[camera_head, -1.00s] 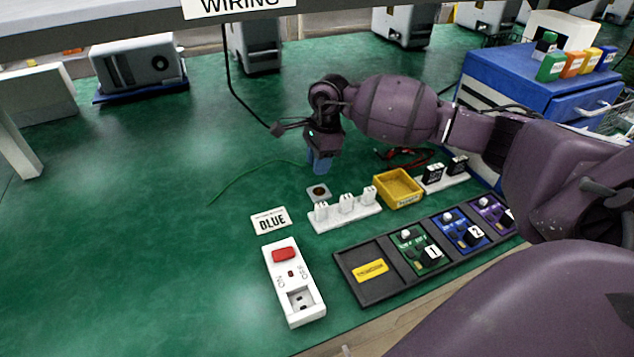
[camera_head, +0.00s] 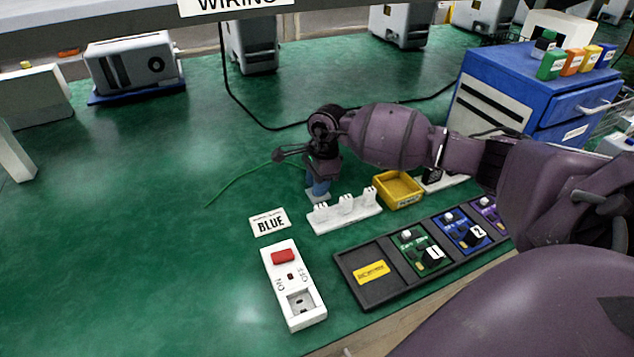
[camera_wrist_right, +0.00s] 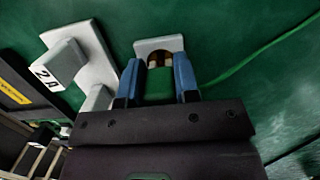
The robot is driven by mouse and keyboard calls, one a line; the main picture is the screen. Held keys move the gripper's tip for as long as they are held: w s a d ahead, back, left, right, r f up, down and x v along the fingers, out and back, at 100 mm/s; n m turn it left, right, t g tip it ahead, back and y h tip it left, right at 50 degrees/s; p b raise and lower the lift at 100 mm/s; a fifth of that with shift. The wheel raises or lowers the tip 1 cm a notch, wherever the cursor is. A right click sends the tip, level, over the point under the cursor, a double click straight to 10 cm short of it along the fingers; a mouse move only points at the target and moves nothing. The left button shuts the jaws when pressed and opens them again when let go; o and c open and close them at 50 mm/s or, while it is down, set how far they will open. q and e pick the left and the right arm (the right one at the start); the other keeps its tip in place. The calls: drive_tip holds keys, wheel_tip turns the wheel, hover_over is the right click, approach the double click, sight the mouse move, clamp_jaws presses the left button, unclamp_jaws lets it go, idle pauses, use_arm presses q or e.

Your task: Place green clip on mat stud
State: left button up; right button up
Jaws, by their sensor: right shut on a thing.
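My right gripper (camera_head: 318,187) points down just behind the white post strip. In the right wrist view its two blue fingers (camera_wrist_right: 159,78) are shut on the green clip (camera_wrist_right: 158,84). A green wire (camera_head: 236,181) runs from the gripper area to the left across the table. The light square mat plate (camera_wrist_right: 150,46) lies right in front of the fingertips, with brown, rounded parts between plate and clip. The stud is mostly hidden, and I cannot tell whether the clip touches it. In the head view the gripper covers most of the plate. My left gripper is not in view.
The white post strip (camera_head: 343,219) stands close beside the gripper. A blue cabinet (camera_head: 500,108) stands right.

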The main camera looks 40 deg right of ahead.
drive_tip(key=o, duration=1)
drive_tip(key=shift+f, duration=0.1)
drive_tip(key=shift+r, duration=0.6)
drive_tip(key=shift+s+d+r+p, duration=0.1)
drive_tip(key=shift+d+r+p, duration=0.2)
drive_tip(key=shift+r, duration=1.55)
drive_tip(key=shift+s+d+r+p, duration=0.1)
drive_tip(key=shift+d+r+p, duration=0.15)
drive_tip(key=shift+r, duration=1.55)
drive_tip(key=shift+d+r+p, duration=0.2)
drive_tip(key=shift+d+r, duration=0.1)
drive_tip(key=shift+r, duration=1.55)
